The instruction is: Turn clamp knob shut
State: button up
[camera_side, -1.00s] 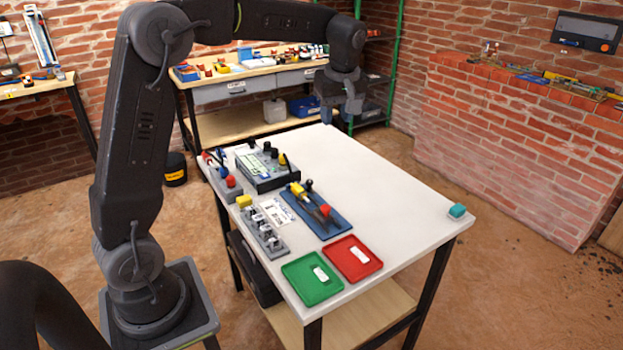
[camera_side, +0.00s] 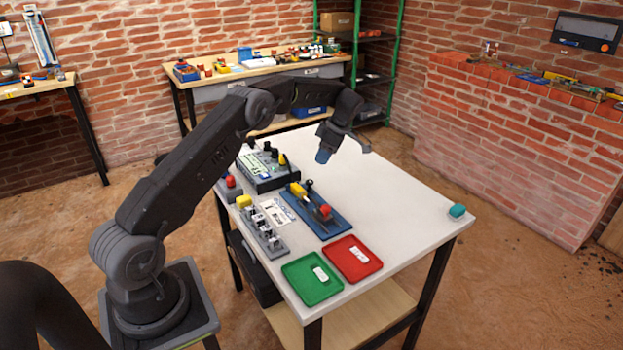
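My gripper (camera_side: 326,153) hangs over the far part of the white table, above its top, with a blue part at its lower end. It is too small and dark to tell whether it is open or shut. A grey box (camera_side: 268,178) with black knobs on top stands on the table to its left. A blue tray (camera_side: 330,226) nearer the camera bears hand tools with yellow, red and black parts. I cannot tell which part is the clamp knob.
A red tray (camera_side: 372,268) and a green tray (camera_side: 300,291) lie at the near end. A grey rack (camera_side: 272,247) stands along the left edge.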

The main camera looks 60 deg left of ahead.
aim_at(310, 181)
jog(key=x, duration=1)
jog(key=c, duration=0.6)
jog(key=shift+c, duration=0.2)
